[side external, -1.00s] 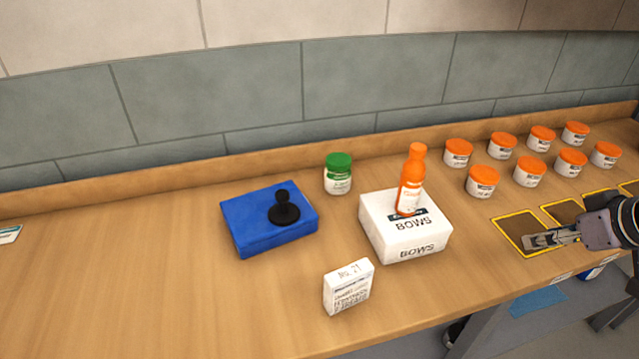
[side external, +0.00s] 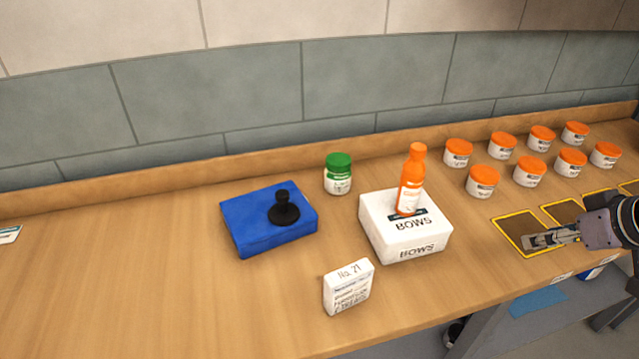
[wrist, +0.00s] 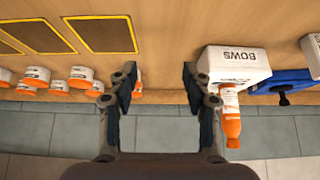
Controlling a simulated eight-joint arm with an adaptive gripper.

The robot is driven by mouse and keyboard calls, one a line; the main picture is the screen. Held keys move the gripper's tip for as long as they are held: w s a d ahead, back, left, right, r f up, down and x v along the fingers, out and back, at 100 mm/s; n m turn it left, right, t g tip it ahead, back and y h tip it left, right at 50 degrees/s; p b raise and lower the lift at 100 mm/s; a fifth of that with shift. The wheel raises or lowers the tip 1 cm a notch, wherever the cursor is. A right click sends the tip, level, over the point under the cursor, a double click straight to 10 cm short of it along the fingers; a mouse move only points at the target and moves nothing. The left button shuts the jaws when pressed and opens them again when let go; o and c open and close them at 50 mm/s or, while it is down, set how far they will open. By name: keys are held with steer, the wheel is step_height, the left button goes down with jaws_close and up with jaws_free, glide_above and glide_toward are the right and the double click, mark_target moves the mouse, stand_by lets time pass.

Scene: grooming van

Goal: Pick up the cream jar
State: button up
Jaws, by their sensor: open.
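Several white jars with orange lids, one of them here (side external: 483,182), stand in two rows at the back right of the counter. Another white jar, with a green lid (side external: 338,174), stands alone behind the white box; I cannot tell from labels which is the cream jar. My gripper (side external: 530,240) is low at the right, over the yellow-edged dark panel nearest it, in front of the orange-lidded jars. In the wrist view its two fingers (wrist: 157,88) are apart with nothing held between them. An orange-lidded jar (wrist: 138,85) shows partly hidden behind the left finger there.
A white BOWS box (side external: 385,240) carries an orange bottle (side external: 410,180). Left of it lies a blue box (side external: 250,232) with a black knobbed object (side external: 284,210) on it. A small white carton (side external: 348,288) stands in front. The counter's left side is mostly clear; a tiled wall rises behind.

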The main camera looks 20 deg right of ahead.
steer(key=o, duration=0.5)
